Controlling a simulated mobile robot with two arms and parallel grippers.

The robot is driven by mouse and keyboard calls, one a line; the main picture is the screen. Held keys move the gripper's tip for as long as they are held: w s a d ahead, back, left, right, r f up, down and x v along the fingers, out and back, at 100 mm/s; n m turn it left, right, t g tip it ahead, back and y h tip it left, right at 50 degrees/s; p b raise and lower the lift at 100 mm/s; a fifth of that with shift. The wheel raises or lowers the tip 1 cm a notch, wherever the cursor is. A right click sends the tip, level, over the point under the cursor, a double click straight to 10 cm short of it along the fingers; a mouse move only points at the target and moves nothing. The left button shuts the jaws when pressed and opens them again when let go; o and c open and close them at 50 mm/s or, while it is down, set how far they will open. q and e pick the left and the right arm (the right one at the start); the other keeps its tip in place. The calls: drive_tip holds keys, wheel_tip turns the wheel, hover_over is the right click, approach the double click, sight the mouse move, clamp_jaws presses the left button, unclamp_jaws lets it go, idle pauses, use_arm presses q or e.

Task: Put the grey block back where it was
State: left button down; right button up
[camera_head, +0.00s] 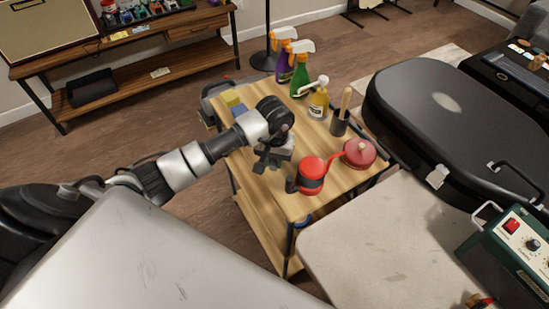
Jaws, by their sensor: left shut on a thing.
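My left gripper (268,163) is over the small wooden cart, between the red pot and the yellow and blue blocks. It points down and is shut on a small grey thing, which looks like the grey block (285,153). The gripper's dark wrist and fingers hide much of it. I cannot tell whether the block touches the cart top or hangs just above it. My right gripper is not in view.
A black guitar case (450,120) stands right.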

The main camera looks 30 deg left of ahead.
sight(274, 161)
use_arm(q)
drive_tip(key=shift+f, duration=0.2)
drive_tip(key=c, duration=1)
unclamp_jaws()
drive_tip(key=shift+r, duration=0.1)
drive_tip(key=shift+r, duration=0.15)
wheel_tip(274, 161, up, 12)
drive_tip(key=shift+b, duration=0.6)
